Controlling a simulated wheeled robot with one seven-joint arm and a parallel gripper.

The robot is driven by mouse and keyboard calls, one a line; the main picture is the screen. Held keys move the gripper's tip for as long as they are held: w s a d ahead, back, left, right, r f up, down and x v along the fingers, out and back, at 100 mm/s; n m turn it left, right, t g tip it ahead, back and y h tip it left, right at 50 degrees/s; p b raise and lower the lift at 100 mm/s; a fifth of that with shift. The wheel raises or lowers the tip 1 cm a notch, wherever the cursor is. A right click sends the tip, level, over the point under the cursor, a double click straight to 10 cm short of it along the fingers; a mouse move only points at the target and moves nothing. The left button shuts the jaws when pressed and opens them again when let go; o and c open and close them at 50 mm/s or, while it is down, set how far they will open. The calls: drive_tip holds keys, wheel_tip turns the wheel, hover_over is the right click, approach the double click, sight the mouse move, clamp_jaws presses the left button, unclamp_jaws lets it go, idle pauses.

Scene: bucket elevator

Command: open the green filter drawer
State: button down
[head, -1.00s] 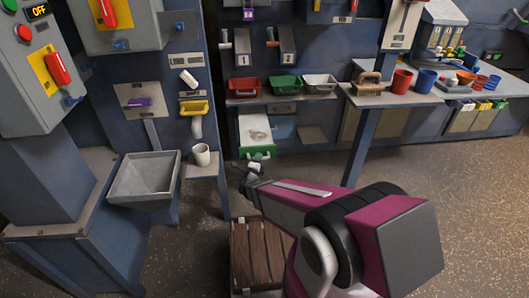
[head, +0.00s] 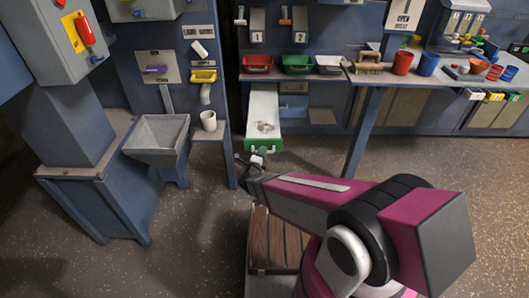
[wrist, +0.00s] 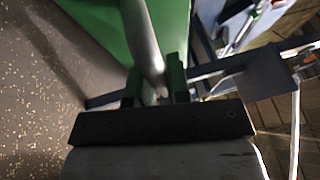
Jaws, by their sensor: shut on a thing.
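The green filter drawer (head: 263,146) is pulled out from under the shelf in the head view, with its long pale interior and a small light object inside showing. Its green front fills the upper left of the wrist view (wrist: 176,20). A grey bar handle (wrist: 143,38) runs along that front. My gripper (wrist: 154,84) is shut on the handle, with one finger on each side of it. In the head view my gripper (head: 255,161) is at the drawer front, small and partly dark, so the grip itself is hard to see there.
A slatted wooden crate or platform (head: 275,243) stands on the floor below my arm. A grey basin (head: 156,137) and white mug (head: 208,121) are left of the drawer. Red (head: 257,64) and green (head: 298,65) trays sit above. A table leg (head: 362,135) stands to the right. Floor further right is open.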

drive_tip(key=c, duration=1.1)
unclamp_jaws()
drive_tip(key=shift+r, duration=0.1)
